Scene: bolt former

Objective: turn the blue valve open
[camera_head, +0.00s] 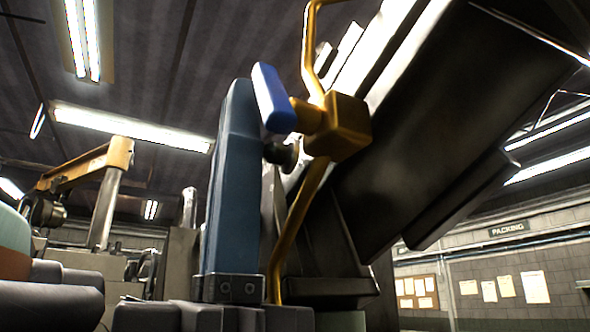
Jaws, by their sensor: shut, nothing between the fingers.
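The blue valve handle (270,92) is a flat blue lever at upper centre. It slants, with its upper end further left and its lower end broad and nearer the view. A brass stem joins it to a boxy brass valve body (347,128) on its right. A brass pipe (296,225) runs down from the body, and another bends upward above it. Whether the valve is open or shut cannot be told from this view. My gripper is not in view, and nothing is seen touching the handle.
A tall blue-grey machine post (230,185) stands just left of and below the handle. A large dark slanted machine housing (440,130) fills the right behind the valve. A yellow machine arm (90,165) and dark cylinders (50,305) are at left. The space left of the handle looks open.

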